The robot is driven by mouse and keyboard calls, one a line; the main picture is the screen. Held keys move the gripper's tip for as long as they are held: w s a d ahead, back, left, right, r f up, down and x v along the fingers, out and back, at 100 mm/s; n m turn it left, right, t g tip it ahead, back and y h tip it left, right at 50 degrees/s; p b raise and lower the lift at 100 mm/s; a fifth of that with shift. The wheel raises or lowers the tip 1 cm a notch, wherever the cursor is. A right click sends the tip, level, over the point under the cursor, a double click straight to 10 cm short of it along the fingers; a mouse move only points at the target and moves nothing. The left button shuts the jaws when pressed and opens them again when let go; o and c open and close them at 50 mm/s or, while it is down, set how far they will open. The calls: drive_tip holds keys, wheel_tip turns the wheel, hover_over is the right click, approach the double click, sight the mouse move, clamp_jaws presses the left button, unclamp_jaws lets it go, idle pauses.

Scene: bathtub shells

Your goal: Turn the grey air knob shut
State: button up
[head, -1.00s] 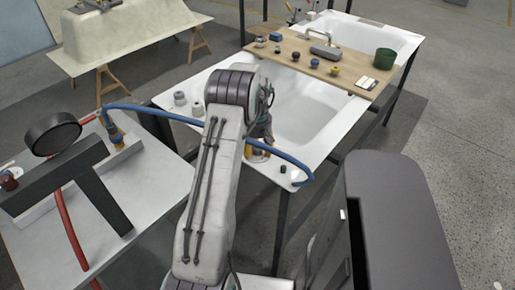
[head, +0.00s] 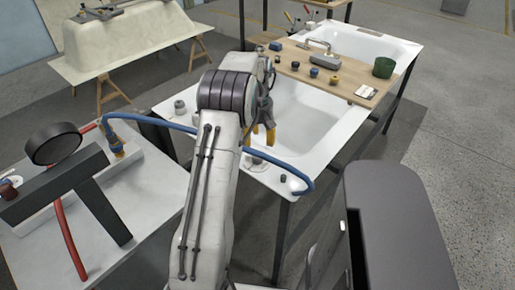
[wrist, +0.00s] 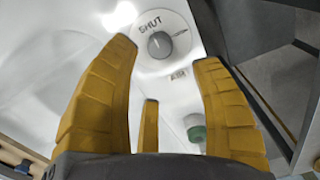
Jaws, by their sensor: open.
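Where the knob points is hard to tell. My gripper (wrist: 165,75) is open and empty. Its yellow fingers are apart, with the knob beyond the tips and not touched. In the head view my gripper (head: 263,140) hangs just above the dial plate (head: 257,162) on the white tub's near rim.
A blue hose (head: 170,126) runs from the left bench across to the tub's near corner, passing behind my arm. A small dark cap (head: 283,179) stands on the rim beside the dial.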

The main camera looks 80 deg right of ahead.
drive_tip(key=shift+r, duration=1.65)
